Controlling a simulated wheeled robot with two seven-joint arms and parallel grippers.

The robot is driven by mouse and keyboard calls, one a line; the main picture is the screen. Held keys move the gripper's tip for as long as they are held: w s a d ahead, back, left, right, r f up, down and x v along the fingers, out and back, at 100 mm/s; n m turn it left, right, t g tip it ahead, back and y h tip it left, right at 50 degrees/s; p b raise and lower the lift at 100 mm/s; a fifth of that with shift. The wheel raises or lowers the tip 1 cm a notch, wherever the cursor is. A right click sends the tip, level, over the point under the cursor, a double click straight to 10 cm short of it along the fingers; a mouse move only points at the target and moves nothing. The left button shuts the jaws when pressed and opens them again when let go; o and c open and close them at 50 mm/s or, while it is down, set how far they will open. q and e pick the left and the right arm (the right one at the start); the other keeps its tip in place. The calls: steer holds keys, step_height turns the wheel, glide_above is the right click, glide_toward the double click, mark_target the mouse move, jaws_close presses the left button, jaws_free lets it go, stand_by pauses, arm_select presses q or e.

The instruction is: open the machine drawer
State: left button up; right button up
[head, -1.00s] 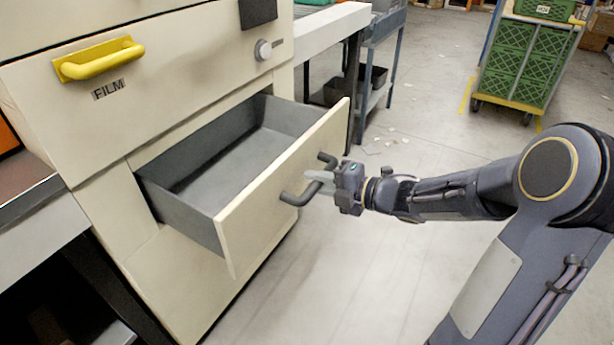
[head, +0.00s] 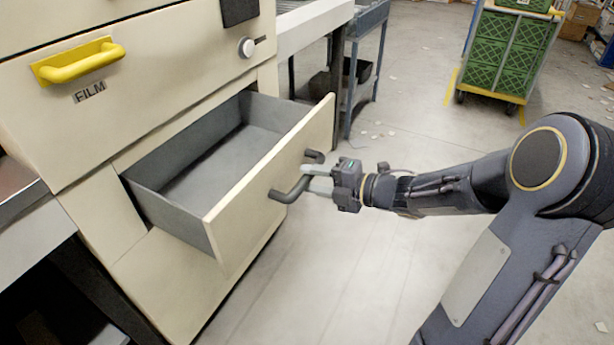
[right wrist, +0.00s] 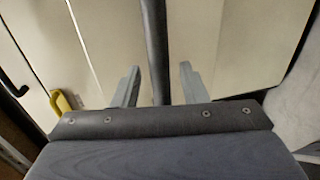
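The machine drawer (head: 262,190) is pulled out of the cream machine. Its grey inside (head: 215,165) looks empty. A dark bar handle (head: 286,193) is on its front, and a dark bar also runs down the right wrist view (right wrist: 154,40). My right gripper (head: 310,178) is at this handle, its fingers spread apart. In the right wrist view my gripper (right wrist: 159,70) has the bar between its fingers, with a gap on each side. My left gripper is not in view.
A yellow handle (head: 80,63) marked FILM is on the closed panel above, near a round knob (head: 246,47). A grey cart (head: 362,60) stands behind the drawer. A trolley with green crates (head: 500,60) is at the back right. Open floor lies between.

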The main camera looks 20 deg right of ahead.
steer(key=p+v, duration=0.1)
steer(key=v, duration=0.4)
steer(key=shift+s+d, duration=0.2)
steer(key=shift+s, duration=0.1)
steer(key=s+d+r+m+h, duration=0.1)
steer(key=d+r+m+h, duration=0.15)
steer(key=m+h, duration=0.5)
steer(key=s+d+r+m+h, duration=0.2)
steer(key=d+m+h, duration=0.2)
steer(key=m, duration=0.6)
steer(key=s+a+f+m+g+y, duration=0.3)
steer(key=s+a+m, duration=0.2)
steer(key=s+a, duration=0.3)
steer(key=s+a+f+m+g+y, duration=0.25)
steer(key=s+a+m+g, duration=0.2)
steer(key=s+a, duration=0.35)
step_height(320, 180, up, 29)
steer(key=d+p, duration=0.1)
steer(key=p, duration=2.8)
steer(key=shift+s+d+t, duration=0.3)
steer(key=shift+s+t, duration=0.15)
steer(key=shift+s, duration=0.05)
